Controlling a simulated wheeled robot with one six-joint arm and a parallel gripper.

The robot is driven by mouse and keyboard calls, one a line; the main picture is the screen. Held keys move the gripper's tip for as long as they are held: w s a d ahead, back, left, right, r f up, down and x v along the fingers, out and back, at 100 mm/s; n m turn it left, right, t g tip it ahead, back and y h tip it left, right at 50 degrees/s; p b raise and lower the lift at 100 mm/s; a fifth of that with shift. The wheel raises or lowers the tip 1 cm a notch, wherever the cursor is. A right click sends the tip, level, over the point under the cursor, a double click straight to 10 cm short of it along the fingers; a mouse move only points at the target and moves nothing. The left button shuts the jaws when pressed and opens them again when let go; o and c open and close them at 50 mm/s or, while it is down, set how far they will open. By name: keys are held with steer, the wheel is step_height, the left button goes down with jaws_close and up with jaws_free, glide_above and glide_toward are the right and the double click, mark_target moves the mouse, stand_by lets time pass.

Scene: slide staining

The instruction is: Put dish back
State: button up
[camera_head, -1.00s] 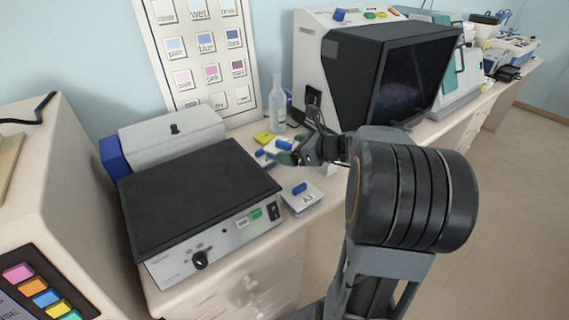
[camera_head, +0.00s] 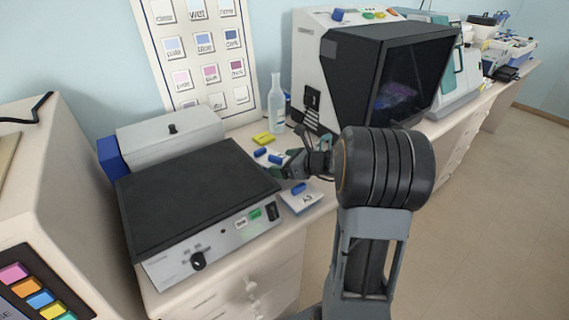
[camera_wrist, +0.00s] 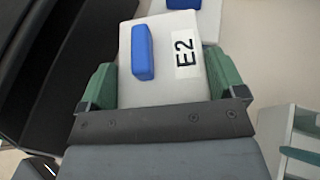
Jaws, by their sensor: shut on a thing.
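The dish labelled E2 (camera_wrist: 150,85) is a flat pale block with a blue handle on top. My gripper (camera_wrist: 162,72) is shut on it, with a green finger against each side. In the head view my gripper (camera_head: 287,163) is between the black-topped instrument and the dark-screened machine. The blue handle of the held dish (camera_head: 275,159) shows just left of the fingers, and the rest of it is mostly hidden. Whether it touches the counter I cannot tell. A second dish with a blue handle (camera_wrist: 182,4) lies just beyond it.
A dish labelled A3 (camera_head: 302,202) lies at the counter's front, close to my gripper. The black-topped instrument (camera_head: 195,195) is to the left. A clear bottle (camera_head: 276,105) and yellow block (camera_head: 263,139) stand behind. The dark-screened machine (camera_head: 345,90) is behind right.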

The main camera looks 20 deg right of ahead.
steer(key=o, duration=0.8)
steer(key=shift+o, duration=0.2)
steer(key=shift+s, duration=0.1)
